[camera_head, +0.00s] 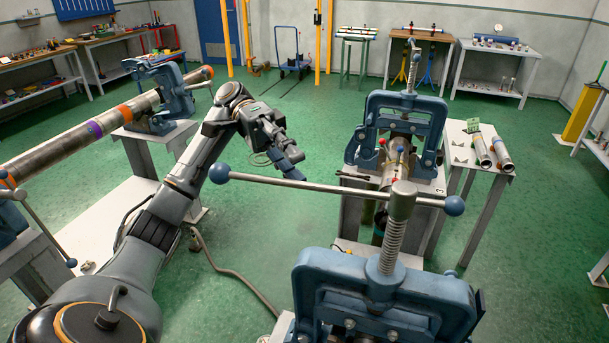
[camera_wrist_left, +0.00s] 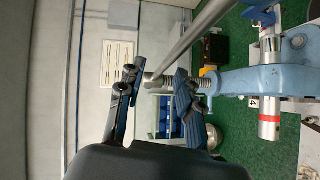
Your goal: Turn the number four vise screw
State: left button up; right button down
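My left gripper (camera_head: 285,160) hangs in the head view beside the handle bar of the near vise, left of its screw. In the left wrist view, its fingers (camera_wrist_left: 160,94) are apart. Between them in the picture show a vise screw's head (camera_wrist_left: 158,79) and its grey bar (camera_wrist_left: 192,38); I cannot see contact. The screw enters a blue vise (camera_wrist_left: 265,80) bearing a small tag that reads 4. In the head view stand a near blue vise (camera_head: 385,300) with a screw (camera_head: 393,235), and a middle blue vise (camera_head: 430,115). My right gripper is out of view.
A left vise (camera_head: 175,95) holds a long banded pipe (camera_head: 60,150). A small side table (camera_head: 487,180) carries short pipes. The near vise's long bar (camera_head: 325,187) spans the middle of the head view. Green floor (camera_head: 240,240) is mostly open, crossed by a hose.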

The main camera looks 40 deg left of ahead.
pick_arm(q)
jog(key=shift+v, duration=0.95)
